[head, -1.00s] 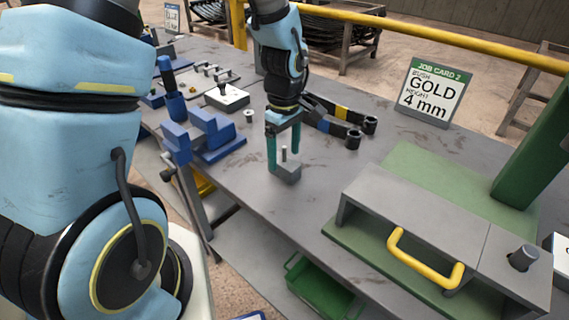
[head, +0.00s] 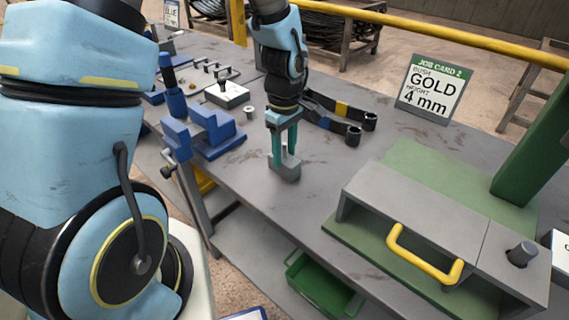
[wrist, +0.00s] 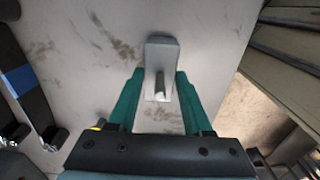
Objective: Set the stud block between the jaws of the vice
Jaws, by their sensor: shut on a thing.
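The stud block is a small grey block (head: 286,170) with an upright metal stud, near the middle of the bench. My gripper (head: 284,160) points down over it, its teal fingers shut on its sides. In the wrist view the block (wrist: 162,58) sits between my gripper's fingertips (wrist: 160,78), and the stud points toward the camera. I cannot tell whether the block still touches the bench. The blue vice (head: 208,132) stands at the bench's front edge, left of my gripper, with a gap between its jaws.
Two black tools (head: 340,118) with blue and yellow bands lie behind my gripper. A grey press housing with a yellow handle (head: 425,258) stands at the right. A job card (head: 435,88) stands at the back. A green bin (head: 322,286) is below. Bench between block and vice is mostly clear.

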